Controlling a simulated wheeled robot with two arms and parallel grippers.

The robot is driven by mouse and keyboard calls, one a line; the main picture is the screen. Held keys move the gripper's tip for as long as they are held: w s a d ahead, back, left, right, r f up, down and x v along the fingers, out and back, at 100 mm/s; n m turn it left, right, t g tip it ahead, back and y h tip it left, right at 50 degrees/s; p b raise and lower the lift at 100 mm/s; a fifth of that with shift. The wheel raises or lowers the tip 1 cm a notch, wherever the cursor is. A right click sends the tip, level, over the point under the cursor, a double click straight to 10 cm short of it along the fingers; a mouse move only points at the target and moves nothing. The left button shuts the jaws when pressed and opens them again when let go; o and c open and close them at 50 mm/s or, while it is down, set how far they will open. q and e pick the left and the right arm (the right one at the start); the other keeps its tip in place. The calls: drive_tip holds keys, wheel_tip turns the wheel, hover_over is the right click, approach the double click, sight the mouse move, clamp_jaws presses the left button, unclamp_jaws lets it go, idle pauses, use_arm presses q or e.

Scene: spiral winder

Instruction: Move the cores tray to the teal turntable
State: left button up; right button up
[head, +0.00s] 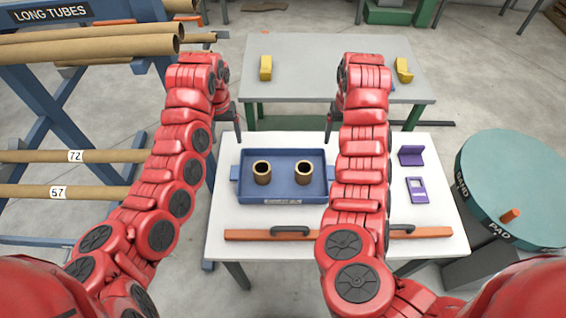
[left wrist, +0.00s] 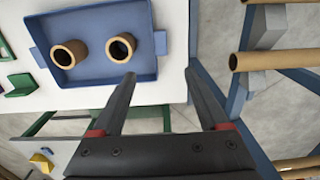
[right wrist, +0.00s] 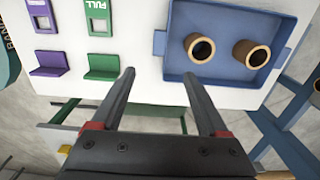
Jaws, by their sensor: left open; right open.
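The blue cores tray (head: 283,193) lies on the white table, with two brown cores (head: 262,173) (head: 304,172) standing in it. Each short side has a handle tab. My left gripper (left wrist: 160,75) is open and empty; its fingers are near the tray's left tab (left wrist: 160,42), apart from it. My right gripper (right wrist: 157,73) is open and empty near the right tab (right wrist: 159,42), also apart. In the head view both grippers hang at the table's far side, partly hidden by my arms. The teal turntable (head: 520,180) stands to the right of the table.
An orange-brown bar (head: 345,234) with black handles lies along the table's front edge. A purple stand (head: 411,156) and purple card (head: 417,190) lie right; a green stand (right wrist: 103,68) is beside them. An orange peg (head: 510,215) rises from the turntable. A tube rack (head: 70,120) stands left.

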use_arm(q)
approach(235, 172)
use_arm(e)
approach(331, 172)
use_arm(q)
wheel_tip(331, 172, down, 8)
drive_tip(key=shift+f, duration=0.15)
use_arm(e)
wheel_tip(331, 172, down, 8)
drive_tip(key=shift+f, duration=0.25)
idle(0.3)
use_arm(q)
clamp_jaws()
use_arm(e)
clamp_jaws()
